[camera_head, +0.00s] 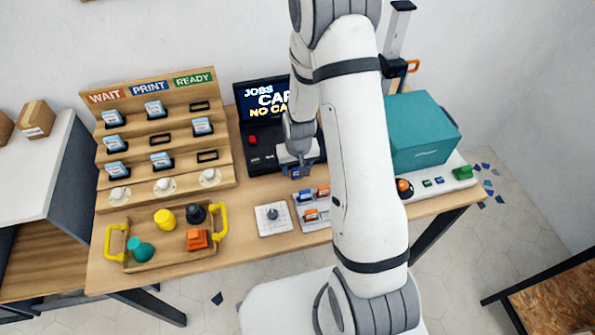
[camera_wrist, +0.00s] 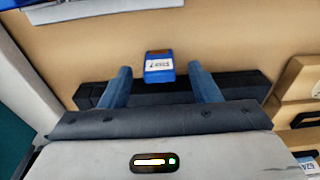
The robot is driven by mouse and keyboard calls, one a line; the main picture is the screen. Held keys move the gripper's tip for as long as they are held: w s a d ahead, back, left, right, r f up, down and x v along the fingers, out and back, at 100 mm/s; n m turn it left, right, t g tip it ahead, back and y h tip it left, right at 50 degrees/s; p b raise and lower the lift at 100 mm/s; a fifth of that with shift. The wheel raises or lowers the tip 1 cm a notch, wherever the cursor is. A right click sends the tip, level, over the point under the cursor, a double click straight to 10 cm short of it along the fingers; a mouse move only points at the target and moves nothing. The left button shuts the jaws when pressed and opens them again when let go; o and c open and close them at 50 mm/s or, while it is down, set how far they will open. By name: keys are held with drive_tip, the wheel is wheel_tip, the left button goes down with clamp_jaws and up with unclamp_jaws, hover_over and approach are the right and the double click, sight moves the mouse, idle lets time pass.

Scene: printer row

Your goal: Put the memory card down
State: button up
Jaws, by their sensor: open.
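A blue memory card (camera_wrist: 160,66) with a white label is in the wrist view, between and slightly beyond the tips of my gripper (camera_wrist: 162,72). A gap shows on each side of it, and the fingers do not touch it. In the head view, the blue card (camera_head: 295,173) shows just below my gripper (camera_head: 299,165), at the front edge of the black console (camera_head: 262,162). It appears to be on the bare wooden table (camera_head: 262,190), though contact beneath it is hard to see. My gripper is open.
A pale tray (camera_head: 313,225) with blue and orange cards stands close to the right front. A small white plate (camera_head: 274,230) with a dark knob is near it. The stepped wooden rack (camera_head: 185,128) and a handled tray (camera_head: 168,262) are left; a teal box (camera_head: 420,130) is right.

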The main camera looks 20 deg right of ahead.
drive_tip(key=shift+f, duration=0.35)
drive_tip(key=c, duration=1.1)
drive_tip(key=shift+r, duration=0.1)
